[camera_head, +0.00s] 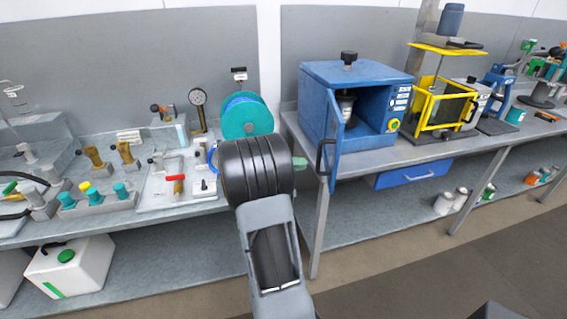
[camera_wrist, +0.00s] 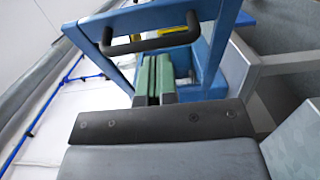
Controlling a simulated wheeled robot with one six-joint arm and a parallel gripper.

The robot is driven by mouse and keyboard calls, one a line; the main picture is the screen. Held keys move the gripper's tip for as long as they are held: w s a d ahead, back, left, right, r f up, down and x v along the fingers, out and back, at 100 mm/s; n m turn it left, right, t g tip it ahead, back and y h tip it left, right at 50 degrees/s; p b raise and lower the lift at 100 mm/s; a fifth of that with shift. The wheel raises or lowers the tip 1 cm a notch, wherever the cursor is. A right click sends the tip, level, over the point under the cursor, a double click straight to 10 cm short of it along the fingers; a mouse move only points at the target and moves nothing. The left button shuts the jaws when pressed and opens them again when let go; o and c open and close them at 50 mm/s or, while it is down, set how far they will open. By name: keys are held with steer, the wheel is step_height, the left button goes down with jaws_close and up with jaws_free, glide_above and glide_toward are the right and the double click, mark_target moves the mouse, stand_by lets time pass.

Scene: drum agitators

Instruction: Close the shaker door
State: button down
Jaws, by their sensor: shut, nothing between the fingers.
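The blue shaker (camera_head: 393,75) stands on the right-hand bench with its front open and a dark can-like part inside. Its door (camera_head: 336,140) is swung open on the left side and points out toward me. The black handle (camera_head: 321,160) is on the door's outer edge. In the wrist view the door's blue frame (camera_wrist: 205,25) and black handle (camera_wrist: 152,43) are close ahead. My gripper (camera_head: 300,164) is left of the handle. Its green fingers (camera_wrist: 155,75) are shut and empty, below the handle in the wrist view. I cannot tell whether they touch the door.
A yellow-framed machine (camera_head: 442,95) stands right of the shaker. A blue drawer (camera_head: 412,174) hangs below the bench. The left bench (camera_head: 150,235) holds valves, a gauge and a teal reel (camera_head: 245,116). Floor in front of the right bench is clear.

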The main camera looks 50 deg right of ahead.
steer(key=shift+x, duration=1.4)
steer(key=shift+s, duration=0.1)
